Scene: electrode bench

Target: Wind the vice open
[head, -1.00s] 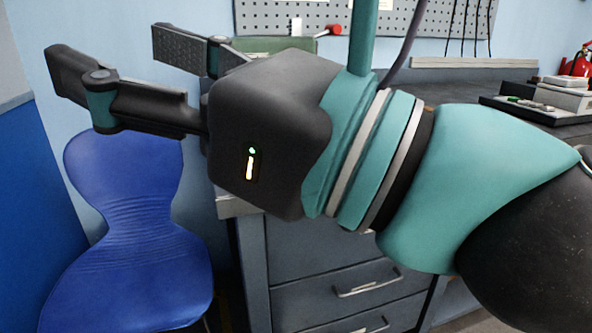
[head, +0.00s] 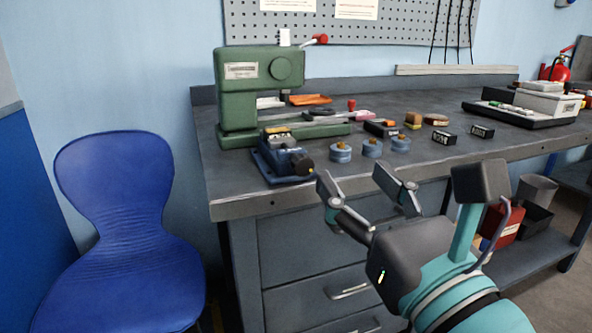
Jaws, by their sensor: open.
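The vice (head: 279,157) is a small blue block on the bench near its front left edge. A dark round knob or handle end (head: 303,164) is on its right side. Whether its jaws are apart is too small to tell. My gripper (head: 355,182) is open and empty, in front of the bench's front edge and to the right of the vice. It touches nothing that I can see.
A green press (head: 236,92) stands behind the vice on the bench (head: 470,155). Several blue round pieces with brass tops (head: 372,148) stand right of the vice. A blue chair (head: 130,240) is at the left. A red fire extinguisher (head: 555,70) is at the back right.

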